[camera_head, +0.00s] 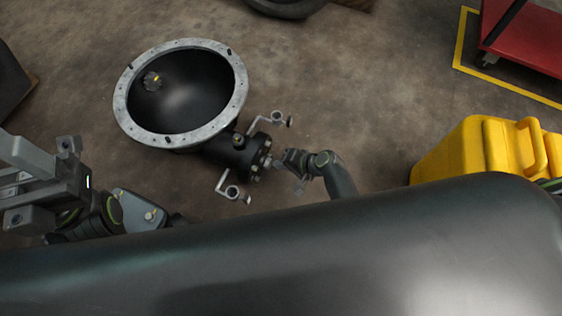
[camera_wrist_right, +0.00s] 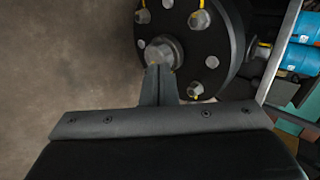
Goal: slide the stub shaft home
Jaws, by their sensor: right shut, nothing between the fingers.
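The stub shaft (camera_wrist_right: 166,50) shows in the right wrist view as a short grey round end in the middle of a dark bolted hub flange (camera_wrist_right: 205,35). How deep it sits I cannot tell. My right gripper (camera_wrist_right: 160,68) is shut and empty, its fingertips at the shaft's end, touching or very close. In the head view my right gripper (camera_head: 281,161) is just right of the hub (camera_head: 240,149), which hides most of the shaft. My left gripper (camera_head: 48,180) is at the left edge, away from the hub; its jaw opening is unclear.
A large black bowl-shaped housing with a pale bolted rim (camera_head: 119,105) adjoins the hub. Small brackets (camera_head: 231,191) stick out beside the hub. A yellow case (camera_head: 455,150) and a red cart (camera_head: 525,40) stand right. A big dark rounded body (camera_head: 330,250) fills the foreground.

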